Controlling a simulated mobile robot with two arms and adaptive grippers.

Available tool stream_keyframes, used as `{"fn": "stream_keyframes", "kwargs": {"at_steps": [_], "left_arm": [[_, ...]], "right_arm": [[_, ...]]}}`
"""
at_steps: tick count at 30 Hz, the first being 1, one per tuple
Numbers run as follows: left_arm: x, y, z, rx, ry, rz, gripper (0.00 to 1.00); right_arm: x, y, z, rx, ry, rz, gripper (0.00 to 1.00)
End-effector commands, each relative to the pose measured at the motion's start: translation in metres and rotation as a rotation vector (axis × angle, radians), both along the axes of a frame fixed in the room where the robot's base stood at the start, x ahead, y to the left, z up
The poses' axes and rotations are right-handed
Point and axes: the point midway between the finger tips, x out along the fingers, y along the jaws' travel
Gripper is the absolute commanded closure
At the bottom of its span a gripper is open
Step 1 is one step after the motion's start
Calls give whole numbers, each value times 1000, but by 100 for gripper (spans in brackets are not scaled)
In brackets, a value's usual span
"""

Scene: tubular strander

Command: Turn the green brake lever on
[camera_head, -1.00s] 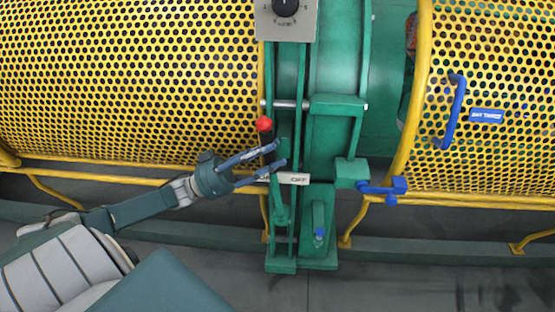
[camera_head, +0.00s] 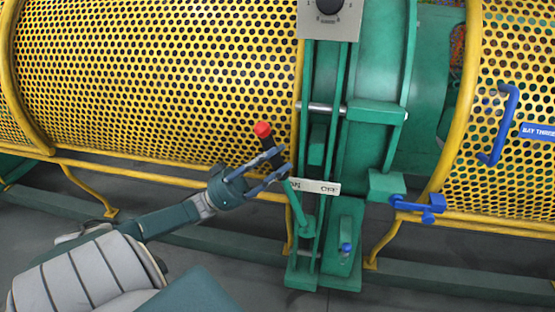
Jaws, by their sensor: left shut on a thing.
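The green brake lever (camera_head: 297,207) rises from the base of the green stand. It leans to the left and has a dark grip and a red knob (camera_head: 262,129) on top. A white plate (camera_head: 322,187) behind it reads ON at its left end and OFF at its right end. The lever crosses the plate at the ON end. My left gripper (camera_head: 279,168) is shut on the lever between the knob and the plate, with its fingers on either side of it. My right gripper is not in view.
Yellow perforated guards (camera_head: 150,80) stand left and right of the green stand (camera_head: 340,240). A control box with a black dial (camera_head: 329,6) is above. A blue handle (camera_head: 500,125) and a blue latch (camera_head: 420,206) are at the right. Yellow rails run below the guards.

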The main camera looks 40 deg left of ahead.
Motion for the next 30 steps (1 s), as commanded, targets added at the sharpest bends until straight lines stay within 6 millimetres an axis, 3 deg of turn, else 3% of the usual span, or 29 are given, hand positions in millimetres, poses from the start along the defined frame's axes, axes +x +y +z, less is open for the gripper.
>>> {"fn": "stream_keyframes", "kwargs": {"at_steps": [14,15,16,25,30], "left_arm": [[-2,3,-2,-16,0,1,100],[-2,3,-2,-16,0,1,59],[-2,3,-2,-15,1,1,56],[-2,2,-2,-12,-2,1,56],[-10,11,-12,-12,0,3,56]], "right_arm": [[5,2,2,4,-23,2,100],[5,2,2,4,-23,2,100],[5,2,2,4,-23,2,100],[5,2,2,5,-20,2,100],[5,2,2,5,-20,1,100]]}}
